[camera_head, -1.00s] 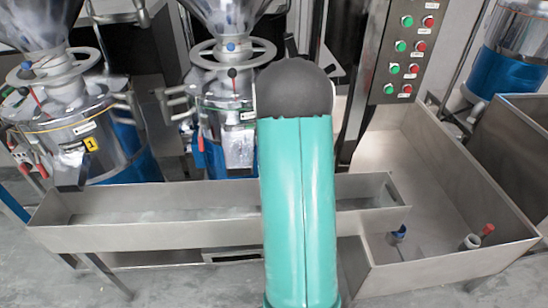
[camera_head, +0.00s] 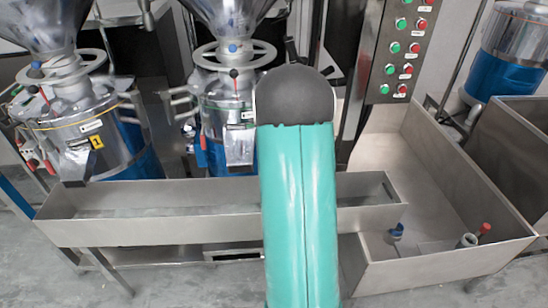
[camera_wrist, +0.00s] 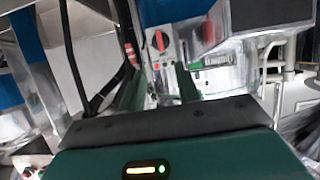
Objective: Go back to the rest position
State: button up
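My gripper (camera_wrist: 160,88) shows in the wrist view as two dark green fingers standing apart, with nothing seen between them. A metal machine body with a red-and-grey rotary switch (camera_wrist: 159,41) is beyond the fingers. In the head view my teal arm with its dark rounded joint rises in the middle, and it hides my gripper there. The left grinder (camera_head: 85,130) and the middle grinder (camera_head: 222,120), steel with blue lower parts, stand behind the long steel trough.
The steel trough (camera_head: 150,232) crosses in front of the grinders. A larger steel bin (camera_head: 440,265) is at right, with small blue- and red-topped fittings inside. A button panel (camera_head: 401,45) stands behind it. Another blue-and-steel machine (camera_head: 512,60) is at the far right. Bare floor shows front left.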

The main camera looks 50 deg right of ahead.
dwell(0.4)
jog(key=w+a+r+n+y, duration=0.1)
jog(key=a+r+n+y, duration=0.15)
jog(key=a+r, duration=0.65)
jog(key=w+a+r+n+y, duration=0.1)
jog(key=a+r+y, duration=0.3)
jog(key=a, duration=0.9)
jog(key=s+a+r+n+g+y, duration=0.1)
jog(key=s+a+r+n+g, duration=0.1)
jog(key=s+a, duration=0.7)
jog(key=s+a+r+n+g+y, duration=0.1)
jog(key=s+a+r, duration=0.4)
jog(key=s+a, duration=0.5)
jog(key=shift+s+a+n+g+y, duration=0.15)
jog(key=shift+a+n+g+y, duration=0.2)
jog(key=shift+n+g, duration=0.45)
jog(key=shift+r, duration=0.1)
